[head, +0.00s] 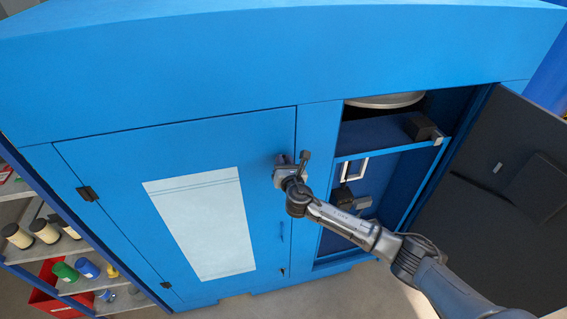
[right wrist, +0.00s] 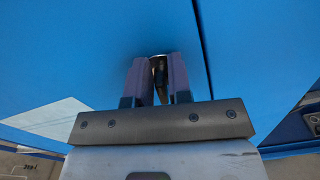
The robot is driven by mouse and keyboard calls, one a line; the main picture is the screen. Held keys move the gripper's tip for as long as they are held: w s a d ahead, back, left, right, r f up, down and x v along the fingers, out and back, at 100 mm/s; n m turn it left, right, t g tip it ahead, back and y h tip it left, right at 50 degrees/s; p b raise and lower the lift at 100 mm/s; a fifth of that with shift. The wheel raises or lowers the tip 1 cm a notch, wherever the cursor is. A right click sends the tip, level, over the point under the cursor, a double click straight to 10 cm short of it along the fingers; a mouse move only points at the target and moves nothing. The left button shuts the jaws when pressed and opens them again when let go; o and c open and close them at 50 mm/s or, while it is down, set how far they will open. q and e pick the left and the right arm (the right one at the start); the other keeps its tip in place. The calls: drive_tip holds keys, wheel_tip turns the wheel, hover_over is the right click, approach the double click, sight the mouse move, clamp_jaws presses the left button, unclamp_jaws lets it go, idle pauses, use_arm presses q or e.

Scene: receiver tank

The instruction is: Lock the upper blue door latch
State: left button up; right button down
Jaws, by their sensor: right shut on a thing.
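The blue door (head: 268,140) on the left of the tank's front lies flush in its frame. My right gripper (head: 284,161) is at the upper part of this door's right edge. In the right wrist view its two purple-grey fingers (right wrist: 158,82) are shut around a small dark piece, the upper latch (right wrist: 159,71). The fingers and gripper body hide most of the latch, so its angle cannot be told. The lower latch (head: 282,270) shows as a small dark mark near the bottom of the same edge. My left gripper is not in view.
A white sheet (head: 203,223) is on the blue door, with hinges (head: 87,193) on its left side. Shelves with bottles and rolls (head: 45,232) stand at left.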

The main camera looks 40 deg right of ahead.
drive_tip(key=m, duration=0.2)
drive_tip(key=m+b, duration=0.1)
drive_tip(key=shift+d+f+m, duration=0.15)
drive_tip(key=shift+d+m, duration=0.05)
drive_tip(key=shift+m, duration=0.2)
drive_tip(key=shift+s+d+f+m+b, duration=0.15)
drive_tip(key=shift+m+b, duration=0.45)
drive_tip(key=shift+m, duration=1.35)
drive_tip(key=shift+d+f+m+b, duration=0.15)
drive_tip(key=shift+m+b, duration=0.5)
drive_tip(key=shift+m, duration=1.25)
drive_tip(key=shift+s+f+m+b, duration=0.15)
drive_tip(key=shift+m+b, duration=0.45)
drive_tip(key=shift+m, duration=1.35)
drive_tip(key=shift+w, duration=0.1)
drive_tip(key=c, duration=1.2)
unclamp_jaws()
